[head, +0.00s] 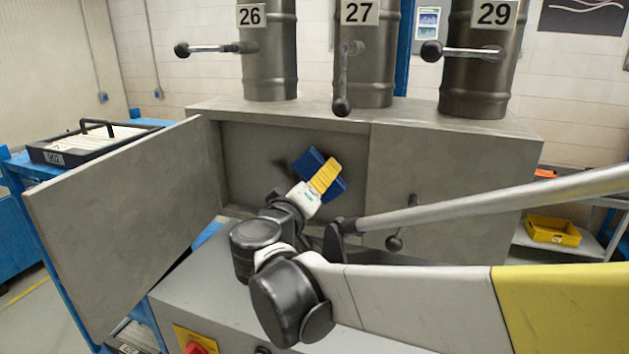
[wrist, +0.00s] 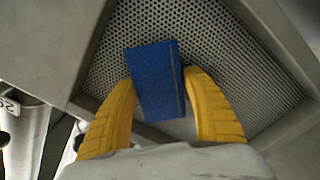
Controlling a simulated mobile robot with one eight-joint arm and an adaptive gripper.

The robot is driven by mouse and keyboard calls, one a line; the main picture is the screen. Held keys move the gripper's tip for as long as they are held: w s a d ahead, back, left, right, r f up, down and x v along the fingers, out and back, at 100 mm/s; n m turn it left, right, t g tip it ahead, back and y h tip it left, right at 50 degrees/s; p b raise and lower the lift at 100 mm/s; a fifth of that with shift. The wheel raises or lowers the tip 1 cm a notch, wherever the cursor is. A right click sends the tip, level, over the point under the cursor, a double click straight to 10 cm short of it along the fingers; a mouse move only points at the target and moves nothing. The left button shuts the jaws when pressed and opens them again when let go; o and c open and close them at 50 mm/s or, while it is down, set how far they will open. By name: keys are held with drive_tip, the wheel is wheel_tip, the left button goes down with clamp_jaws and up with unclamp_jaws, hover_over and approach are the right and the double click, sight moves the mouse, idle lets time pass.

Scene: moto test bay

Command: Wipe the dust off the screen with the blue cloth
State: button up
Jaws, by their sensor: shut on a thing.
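The blue cloth (head: 311,161), a flat block-like shape, is held at the opening of the grey cabinet. My gripper (head: 325,176) has yellow fingers, shut on the cloth. In the wrist view my gripper (wrist: 158,82) has one finger on each side of the cloth (wrist: 157,80). The screen (head: 255,150) is a grey panel set back in the cabinet behind the open door. In the wrist view the screen (wrist: 232,62) shows as a perforated sheet behind the cloth. I cannot tell whether the cloth touches it, and I cannot make out dust clearly.
The cabinet door (head: 125,220) stands open to the left. A closed panel (head: 450,170) lies right of the opening. A long metal lever (head: 480,205) crosses in front, close to my arm. Three numbered cylinders with handles stand on top. A black tray (head: 92,142) sits at left.

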sight(261, 173)
drive_tip(key=shift+x, duration=1)
idle(0.5)
drive_tip(key=shift+a, duration=0.1)
